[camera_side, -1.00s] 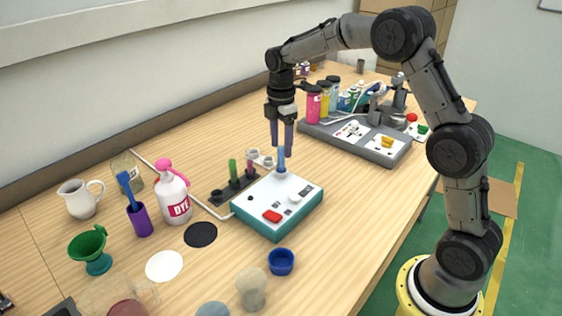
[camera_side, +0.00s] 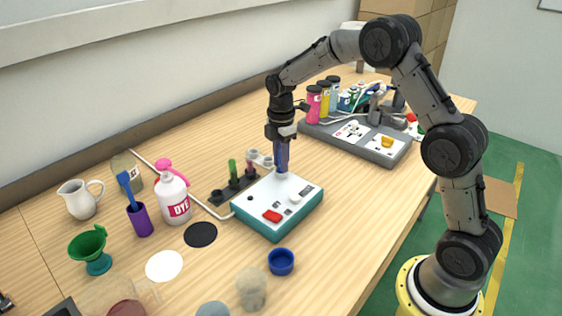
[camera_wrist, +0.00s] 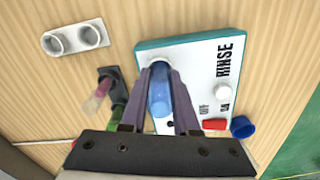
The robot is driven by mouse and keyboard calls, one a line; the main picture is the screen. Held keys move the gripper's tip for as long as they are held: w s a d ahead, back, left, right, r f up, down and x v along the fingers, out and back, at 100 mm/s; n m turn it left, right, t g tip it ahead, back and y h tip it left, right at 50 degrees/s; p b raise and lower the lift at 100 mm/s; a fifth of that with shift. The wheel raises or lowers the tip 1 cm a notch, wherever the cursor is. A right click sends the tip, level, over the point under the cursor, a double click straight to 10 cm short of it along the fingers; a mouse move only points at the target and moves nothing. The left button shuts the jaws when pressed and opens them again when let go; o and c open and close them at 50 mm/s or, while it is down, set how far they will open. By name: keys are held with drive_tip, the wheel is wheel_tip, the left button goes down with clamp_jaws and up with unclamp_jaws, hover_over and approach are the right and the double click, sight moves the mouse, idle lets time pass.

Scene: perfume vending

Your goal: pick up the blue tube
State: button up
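The blue tube (camera_wrist: 160,98) stands upright on the white-topped rinse machine (camera_side: 261,191), with its lower end at the machine's top. My gripper (camera_side: 281,160) points straight down over the machine, with its fingers around the tube. In the wrist view, my purple-grey gripper fingers (camera_wrist: 161,95) lie close along both sides of the tube and appear shut on it. In the side view the fingers hide most of the tube.
A dark rack (camera_side: 232,187) with a green tube (camera_side: 233,167) stands just left of the machine. The DYE bottle (camera_side: 174,195), purple cup (camera_side: 139,219) and blue cup (camera_side: 281,261) are nearby. A grey station (camera_side: 372,146) with bottles lies behind right.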

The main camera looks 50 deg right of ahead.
clamp_jaws()
drive_tip(key=shift+r, duration=0.1)
